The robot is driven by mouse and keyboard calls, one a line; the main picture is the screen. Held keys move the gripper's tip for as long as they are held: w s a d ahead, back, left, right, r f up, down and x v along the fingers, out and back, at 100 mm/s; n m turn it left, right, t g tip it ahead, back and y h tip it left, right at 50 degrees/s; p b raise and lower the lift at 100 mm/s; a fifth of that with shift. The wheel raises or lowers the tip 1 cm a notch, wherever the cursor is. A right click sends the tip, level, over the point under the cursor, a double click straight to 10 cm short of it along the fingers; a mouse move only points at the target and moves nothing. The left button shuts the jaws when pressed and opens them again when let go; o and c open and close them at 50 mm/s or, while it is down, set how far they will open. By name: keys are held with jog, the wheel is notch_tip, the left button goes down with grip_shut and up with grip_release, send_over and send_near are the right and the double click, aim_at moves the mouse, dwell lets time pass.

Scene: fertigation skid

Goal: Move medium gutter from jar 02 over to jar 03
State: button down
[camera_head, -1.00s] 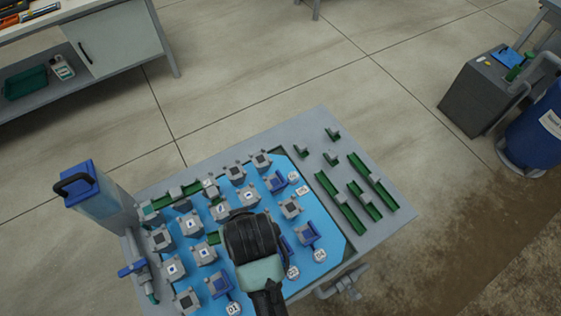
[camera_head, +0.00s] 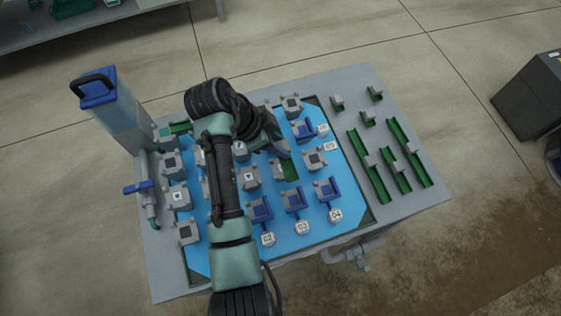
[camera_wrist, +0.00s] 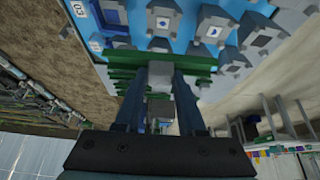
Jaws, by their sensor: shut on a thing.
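My gripper (camera_head: 278,150) is over the blue board, past the row of labels 02 (camera_head: 267,240), 03 (camera_head: 302,228) and 04 (camera_head: 336,215). It is shut on the grey block of a green gutter (camera_head: 289,170), part of which shows below the gripper. In the wrist view the fingers (camera_wrist: 160,82) clasp that block, and the green gutter (camera_wrist: 195,62) runs crosswise behind it. The gutter's size is hard to judge.
Spare green gutters (camera_head: 375,165), long and short, lie on the grey tabletop at right. Several grey blocks (camera_head: 177,196) stand on the blue board (camera_head: 205,258). A tall tank with a blue lid (camera_head: 98,86) rises at the left corner. My arm hides the board's middle.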

notch_tip(320, 180, down, 7)
jog(key=shift+f, duration=0.15)
dwell(0.4)
jog(key=shift+f, duration=0.35)
jog(key=c, duration=0.5)
grip_release()
jog(key=shift+r, duration=0.1)
jog(key=shift+r, duration=0.1)
